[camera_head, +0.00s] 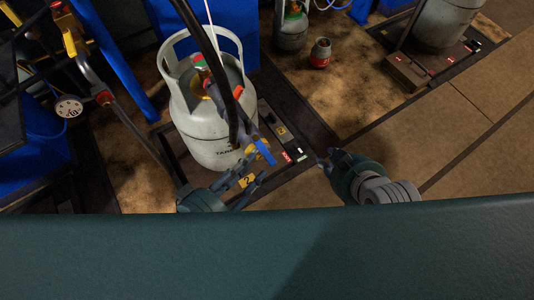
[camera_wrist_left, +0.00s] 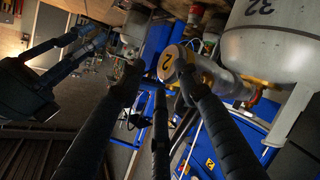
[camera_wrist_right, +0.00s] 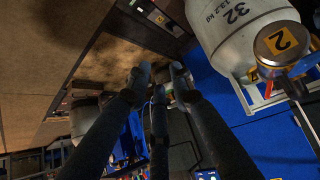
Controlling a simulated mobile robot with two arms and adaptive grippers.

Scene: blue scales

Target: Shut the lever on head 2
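The grey gas cylinder (camera_head: 205,135) stands upright on its scale, with filling head 2 (camera_head: 222,98) at its valve. A blue bar (camera_head: 265,151) slants near the cylinder's front; I cannot tell whether it is the lever. The head's round end with a yellow "2" shows in the left wrist view (camera_wrist_left: 168,62) and right wrist view (camera_wrist_right: 281,42). My left gripper (camera_head: 256,168) is at the cylinder's front, fingers spread (camera_wrist_left: 160,80), one close to or overlapping the head. Contact is unclear. My right gripper (camera_head: 326,162) is right of the scale, open and empty (camera_wrist_right: 159,80).
A dark hose (camera_head: 212,45) hangs over the cylinder. A small red cylinder (camera_head: 320,53) and another grey cylinder (camera_head: 291,28) stand behind. A second scale (camera_head: 415,72) is at the upper right. Blue frames stand at left. The brown floor (camera_head: 445,120) at right is clear.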

